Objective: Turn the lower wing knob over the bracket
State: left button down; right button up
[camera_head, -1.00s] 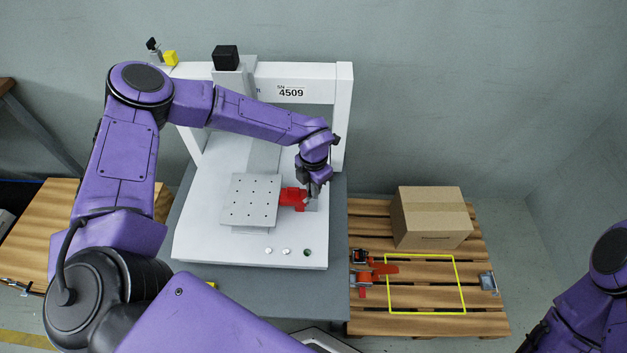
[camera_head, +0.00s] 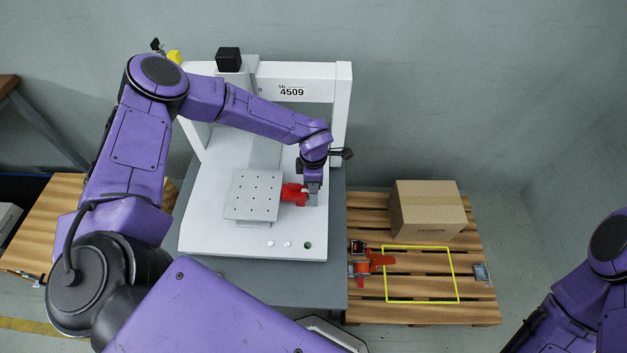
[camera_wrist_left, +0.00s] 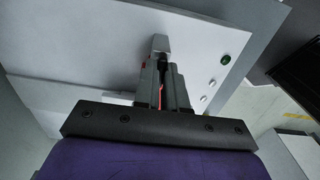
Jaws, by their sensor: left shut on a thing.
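A red part (camera_head: 293,194), which looks like the lower wing knob, sits at the right edge of the drilled plate (camera_head: 253,195) on the white gantry machine. My left gripper (camera_head: 312,193) points down over its right end. In the left wrist view the fingers (camera_wrist_left: 162,82) are closed together with a thin red strip showing between them. A small grey block (camera_wrist_left: 160,44) stands at the fingertips; it may be the bracket. The fingers hide most of the knob, so its exact angle cannot be told. My right gripper is out of view; only part of that arm shows at the right edge.
The gantry frame (camera_head: 342,110) rises behind and right of my left wrist. Buttons, one green (camera_head: 308,245), line the machine's front.

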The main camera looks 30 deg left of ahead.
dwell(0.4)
pick_arm(q)
jog(key=c, duration=1.2)
grip_release()
notch_tip(320, 180, up, 10)
jog(key=shift+r, duration=0.25)
